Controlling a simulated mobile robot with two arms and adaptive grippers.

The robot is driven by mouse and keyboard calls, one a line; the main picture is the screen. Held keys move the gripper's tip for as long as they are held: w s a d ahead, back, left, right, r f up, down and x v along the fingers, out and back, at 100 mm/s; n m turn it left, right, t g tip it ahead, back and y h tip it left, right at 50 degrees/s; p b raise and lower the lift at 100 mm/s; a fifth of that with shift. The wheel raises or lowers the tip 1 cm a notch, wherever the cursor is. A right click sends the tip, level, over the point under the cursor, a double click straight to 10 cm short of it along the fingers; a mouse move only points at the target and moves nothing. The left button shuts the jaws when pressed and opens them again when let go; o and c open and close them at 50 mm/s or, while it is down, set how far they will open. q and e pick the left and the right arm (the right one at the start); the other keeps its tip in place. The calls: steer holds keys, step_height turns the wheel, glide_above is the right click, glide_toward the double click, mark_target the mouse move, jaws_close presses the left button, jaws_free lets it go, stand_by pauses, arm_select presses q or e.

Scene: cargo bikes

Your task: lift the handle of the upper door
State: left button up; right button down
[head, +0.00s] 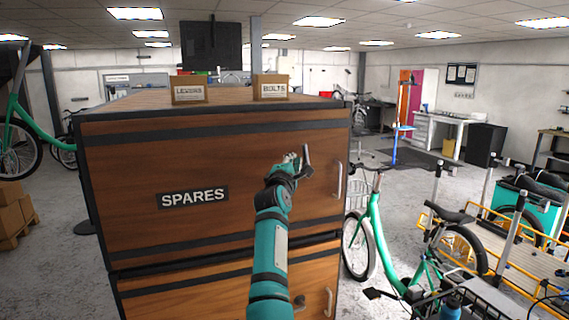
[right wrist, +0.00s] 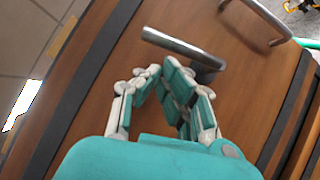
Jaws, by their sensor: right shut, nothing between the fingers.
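The upper door (head: 140,165) is a brown wooden panel with dark bands and a "SPARES" label. Its small grey lever handle (head: 306,157) stands roughly upright from a pivot at its lower end; it also shows in the right wrist view (right wrist: 180,45). My right gripper (head: 294,161) is at the door face, just left of the lever. In the right wrist view its fingers (right wrist: 160,72) are together and empty, close beside the lever; I cannot tell if they touch it. The door looks closed. My left gripper is not in view.
A fixed vertical bar (head: 338,181) is right of the lever. The lower door (head: 190,285) has its own bar (head: 328,301). Boxes labelled "LEVERS" (head: 189,94) and "BOLTS" (head: 271,91) stand on top. A green bike (head: 376,235) stands close at the right.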

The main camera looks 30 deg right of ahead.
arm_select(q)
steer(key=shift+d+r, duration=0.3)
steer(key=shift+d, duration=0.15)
arm_select(e)
steer(key=shift+d+r+m+g, duration=0.25)
steer(key=shift+d+m+g, duration=0.2)
steer(key=shift+m, duration=0.25)
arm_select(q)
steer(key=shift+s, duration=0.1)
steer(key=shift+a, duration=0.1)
